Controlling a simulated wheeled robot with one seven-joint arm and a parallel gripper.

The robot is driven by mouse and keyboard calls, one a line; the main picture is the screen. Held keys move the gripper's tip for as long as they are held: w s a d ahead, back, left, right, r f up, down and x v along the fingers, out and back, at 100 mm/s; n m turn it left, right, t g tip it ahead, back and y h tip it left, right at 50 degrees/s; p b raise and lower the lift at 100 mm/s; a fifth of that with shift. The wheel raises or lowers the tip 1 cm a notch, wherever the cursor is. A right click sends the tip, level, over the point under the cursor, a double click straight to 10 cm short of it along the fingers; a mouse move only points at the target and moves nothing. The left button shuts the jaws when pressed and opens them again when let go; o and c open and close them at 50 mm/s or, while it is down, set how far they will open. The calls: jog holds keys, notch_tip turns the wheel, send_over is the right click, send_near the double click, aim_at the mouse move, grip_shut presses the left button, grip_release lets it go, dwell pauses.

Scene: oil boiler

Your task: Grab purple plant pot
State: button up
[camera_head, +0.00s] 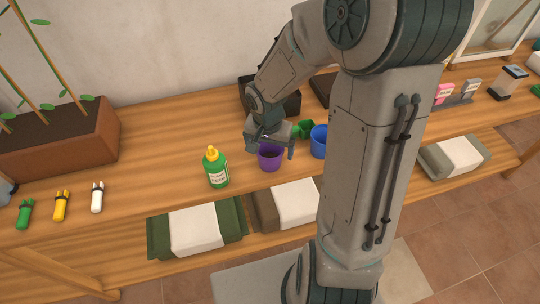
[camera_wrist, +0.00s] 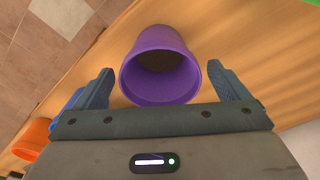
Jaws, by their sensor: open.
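The purple plant pot (camera_head: 269,158) stands on the wooden bench, to the right of a green bottle. In the wrist view the purple plant pot (camera_wrist: 160,66) shows its open mouth, with a dark brown inside. My gripper (camera_head: 272,147) is at the pot in the head view, partly in front of its upper part. In the wrist view my gripper (camera_wrist: 162,88) is open, with one finger on each side of the pot and a visible gap at both sides.
A green bottle with a yellow cap (camera_head: 216,168) stands left of the pot. A blue pot (camera_head: 319,142) and a small green pot (camera_head: 304,129) stand close on the right. A dark tray (camera_head: 287,106) lies behind. Bags (camera_head: 195,230) lie on the lower shelf.

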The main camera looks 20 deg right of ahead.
notch_tip(320, 180, down, 2)
jog(key=shift+w, duration=0.1)
jog(key=c, duration=1.1)
jog(key=shift+o, duration=0.2)
